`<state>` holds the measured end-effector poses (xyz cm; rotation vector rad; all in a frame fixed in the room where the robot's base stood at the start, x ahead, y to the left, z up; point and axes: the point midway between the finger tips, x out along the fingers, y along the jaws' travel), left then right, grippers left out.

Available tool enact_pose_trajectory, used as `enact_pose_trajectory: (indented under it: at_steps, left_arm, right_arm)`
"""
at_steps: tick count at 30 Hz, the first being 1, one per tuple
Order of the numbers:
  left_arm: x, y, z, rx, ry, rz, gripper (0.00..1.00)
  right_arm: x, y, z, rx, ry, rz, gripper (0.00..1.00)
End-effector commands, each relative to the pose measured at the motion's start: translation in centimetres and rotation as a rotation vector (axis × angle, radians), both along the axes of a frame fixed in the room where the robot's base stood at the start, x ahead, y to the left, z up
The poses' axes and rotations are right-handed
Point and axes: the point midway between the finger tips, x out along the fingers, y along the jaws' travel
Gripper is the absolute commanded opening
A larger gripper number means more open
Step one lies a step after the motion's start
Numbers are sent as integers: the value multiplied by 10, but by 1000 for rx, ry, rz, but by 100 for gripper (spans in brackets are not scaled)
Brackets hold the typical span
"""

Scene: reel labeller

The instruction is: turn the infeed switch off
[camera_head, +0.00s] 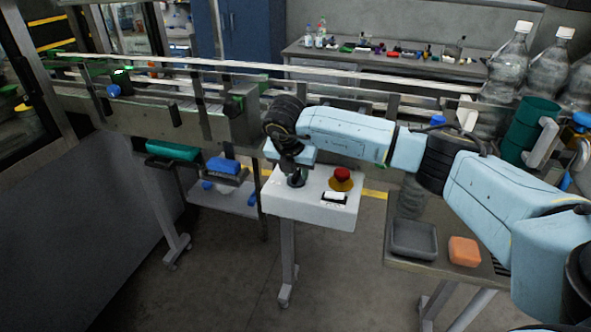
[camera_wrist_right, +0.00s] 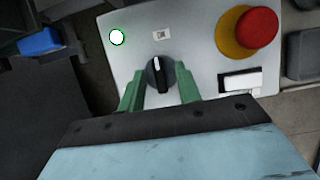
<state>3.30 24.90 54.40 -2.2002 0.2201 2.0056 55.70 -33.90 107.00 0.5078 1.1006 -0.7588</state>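The control box (camera_head: 310,201) is a pale panel on a post in front of the conveyor. In the right wrist view its panel (camera_wrist_right: 203,59) carries a black rotary switch (camera_wrist_right: 160,74) with a white pointer mark, pointing nearly straight up. A small label (camera_wrist_right: 161,34) sits above the switch, and a lit green lamp (camera_wrist_right: 117,37) is at its upper left. My right gripper (camera_wrist_right: 160,84) has its green fingers apart, one on each side of the knob; I cannot tell whether they touch it. In the head view the right gripper (camera_head: 295,172) is over the box. My left gripper is not in view.
A red emergency button (camera_wrist_right: 257,27) on a yellow base and a white rocker (camera_wrist_right: 240,82) sit right of the switch. The conveyor (camera_head: 200,115) runs behind the box. A side table with a grey tray (camera_head: 413,239) and orange block (camera_head: 464,251) stands at the right.

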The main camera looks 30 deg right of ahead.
Motion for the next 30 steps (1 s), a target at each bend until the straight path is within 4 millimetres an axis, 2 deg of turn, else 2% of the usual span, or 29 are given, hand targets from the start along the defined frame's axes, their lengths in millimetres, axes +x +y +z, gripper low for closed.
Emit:
enact_pose_trajectory:
  at_steps: [2,9,20,30]
  left_arm:
    - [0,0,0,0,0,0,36]
    - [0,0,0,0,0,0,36]
    - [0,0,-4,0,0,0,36]
    - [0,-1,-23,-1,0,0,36]
  right_arm:
    - [0,0,0,0,0,0,31]
    - [0,0,0,0,0,0,0]
    - [0,-1,0,0,0,29,0]
    - [-1,-2,-2,-1,-2,234,0]
